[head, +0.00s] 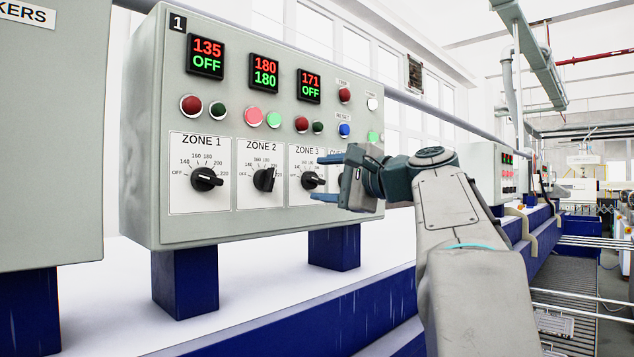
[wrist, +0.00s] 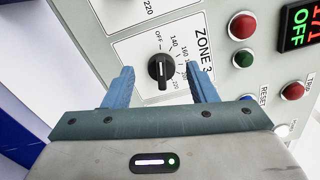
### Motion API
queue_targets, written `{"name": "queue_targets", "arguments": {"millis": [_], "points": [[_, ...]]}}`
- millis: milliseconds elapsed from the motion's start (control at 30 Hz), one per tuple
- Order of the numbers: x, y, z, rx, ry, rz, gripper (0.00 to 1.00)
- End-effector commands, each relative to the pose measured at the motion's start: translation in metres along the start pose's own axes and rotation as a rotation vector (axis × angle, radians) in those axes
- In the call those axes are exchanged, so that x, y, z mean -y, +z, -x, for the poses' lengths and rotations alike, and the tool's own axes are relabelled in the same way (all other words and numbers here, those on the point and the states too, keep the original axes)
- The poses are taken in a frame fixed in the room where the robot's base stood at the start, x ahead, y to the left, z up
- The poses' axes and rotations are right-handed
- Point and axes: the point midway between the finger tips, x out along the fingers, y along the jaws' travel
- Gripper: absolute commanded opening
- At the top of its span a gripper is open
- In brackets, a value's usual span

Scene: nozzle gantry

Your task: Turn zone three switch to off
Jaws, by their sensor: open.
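The zone three switch (head: 311,180) is a black rotary knob on a white dial plate, at the right of the three zone knobs. In the wrist view the knob (wrist: 159,72) has its grip bar running nearly up and down, one end toward the OFF mark. I cannot tell which end is the pointer. The zone three display (head: 309,86) reads red 171 above green OFF. My gripper (head: 319,178) is open and faces the panel. Its blue fingers (wrist: 160,78) stand apart on either side of the knob in the wrist view. Contact with it is not visible.
The grey control box (head: 340,230) stands on blue posts (head: 334,248). Left of zone three are the zone two knob (head: 265,179) and zone one knob (head: 207,179). Above are round buttons, including a blue reset button (head: 345,130). Another cabinet (head: 50,150) stands at the far left.

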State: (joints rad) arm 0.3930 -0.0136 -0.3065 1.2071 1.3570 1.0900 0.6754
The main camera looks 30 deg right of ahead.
Motion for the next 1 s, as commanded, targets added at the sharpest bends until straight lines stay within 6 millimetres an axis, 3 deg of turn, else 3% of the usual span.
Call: {"name": "queue_targets", "arguments": {"millis": [300, 500, 1000], "points": [[-0.001, 0.000, 0.074, -0.003, -0.001, 0.000, 0.52], [-0.001, 0.001, 0.102, 0.000, 0.000, 0.000, 0.52], [-0.001, 0.000, 0.111, 0.001, 0.001, 0.000, 0.52]]}}
